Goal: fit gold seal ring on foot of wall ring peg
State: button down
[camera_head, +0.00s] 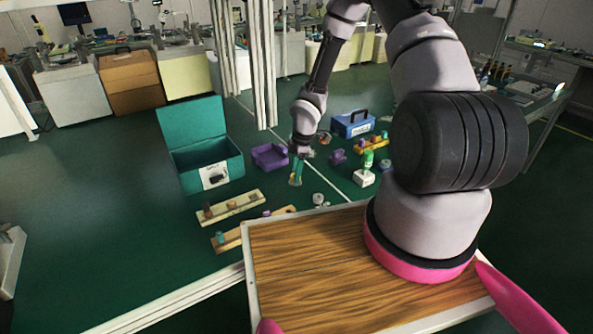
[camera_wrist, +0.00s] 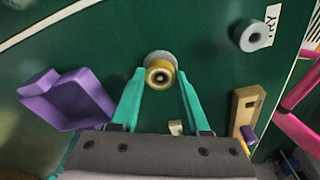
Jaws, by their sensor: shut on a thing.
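My gripper (camera_wrist: 159,76) has teal fingers shut on the gold seal ring (camera_wrist: 150,78), whose opening faces the wrist camera. A pale spot shows in the dark middle of the ring. Directly behind the ring in the wrist view is a round grey piece (camera_wrist: 159,56), partly hidden by it. It may be the wall ring peg's foot, but I cannot tell, nor whether the ring touches it. In the head view my gripper (camera_head: 296,179) points down over the green floor, and the ring is too small to make out there.
A purple bin (camera_wrist: 68,98) lies left in the wrist view, a grey ring-shaped piece (camera_wrist: 253,36) upper right, and a wooden strip (camera_wrist: 238,118) at right. The head view shows an open teal box (camera_head: 190,125), wooden racks (camera_head: 245,205) and a blue case (camera_head: 350,126).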

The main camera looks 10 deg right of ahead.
jog(key=shift+f, duration=0.35)
jog(key=shift+c, duration=1.5)
grip_release()
jog(key=shift+r, duration=0.1)
notch_tip(320, 180, up, 10)
jog(key=d, duration=0.1)
jog(key=shift+d+r, duration=0.2)
jog(key=shift+d, duration=0.1)
jog(key=shift+s, duration=0.1)
